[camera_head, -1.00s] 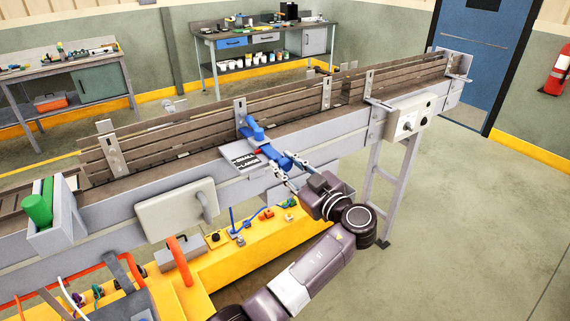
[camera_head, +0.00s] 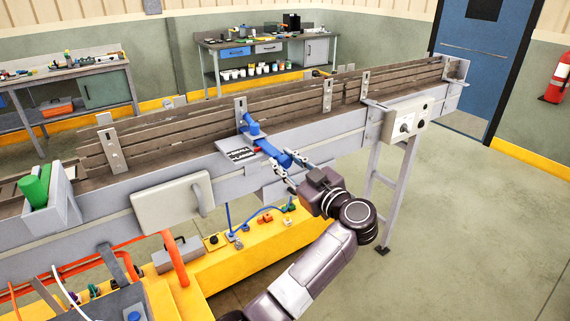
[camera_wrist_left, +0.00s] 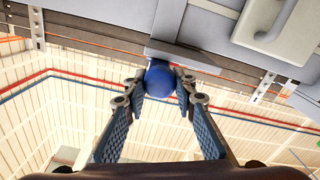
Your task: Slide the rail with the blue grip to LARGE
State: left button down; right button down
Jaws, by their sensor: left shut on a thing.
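The blue grip (camera_head: 272,152) sticks out from the near side of the conveyor, on the bracket of the slatted rail (camera_head: 205,120). A label plate (camera_head: 237,154) with small print lies beside the grip; the print is too small to read. My left gripper (camera_head: 285,168) is shut on the blue grip's near end. In the left wrist view the round blue end (camera_wrist_left: 160,80) sits between the two fingertips. My right gripper is not in view.
A green cylinder (camera_head: 36,190) stands in a grey holder at the left. A grey box with a knob (camera_head: 405,122) is on the conveyor's right side. A grey panel with a handle (camera_head: 172,203) and a yellow base (camera_head: 235,250) are below. The floor at right is clear.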

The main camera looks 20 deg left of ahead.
pick_arm(q)
jog(key=c, duration=1.9)
grip_release()
jog(key=shift+d+f, duration=0.1)
jog(key=shift+f, duration=0.1)
jog(key=o, duration=0.4)
jog(key=shift+s+r, duration=0.15)
jog(key=shift+c, duration=0.2)
notch_tip(320, 180, up, 10)
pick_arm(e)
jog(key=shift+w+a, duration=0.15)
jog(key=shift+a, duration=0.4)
pick_arm(q)
jog(key=shift+d, duration=0.1)
